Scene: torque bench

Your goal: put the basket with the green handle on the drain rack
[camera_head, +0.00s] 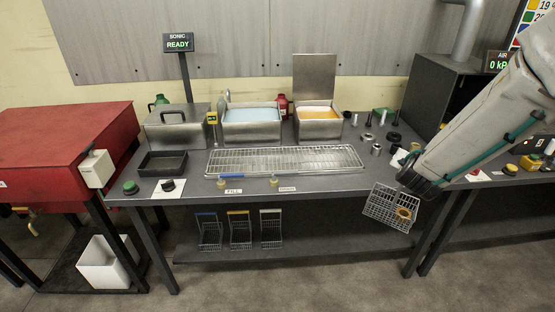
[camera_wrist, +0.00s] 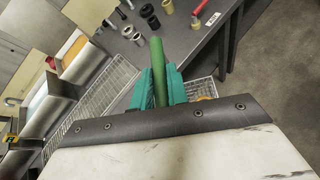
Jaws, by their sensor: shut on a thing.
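The basket with the green handle is a wire basket (camera_head: 385,208) hanging tilted in front of the bench's right front edge, with a gold ring-shaped part in it. My gripper (camera_wrist: 161,88) is shut on its green handle (camera_wrist: 157,58), which stands between the teal fingers in the wrist view. Part of the basket's mesh (camera_wrist: 203,91) shows behind the fingers; the rest is hidden by my gripper. In the head view the handle is hidden by my arm. The drain rack (camera_head: 320,158) is a flat wire grid on the bench, left of the basket; it also shows in the wrist view (camera_wrist: 97,98).
Behind the rack stand a tank of blue liquid (camera_head: 250,115) and one of orange liquid (camera_head: 318,113) with its lid up. Loose fittings (camera_head: 376,149) lie right of the rack. Three baskets (camera_head: 240,232) stand on the lower shelf. The rack's top looks clear.

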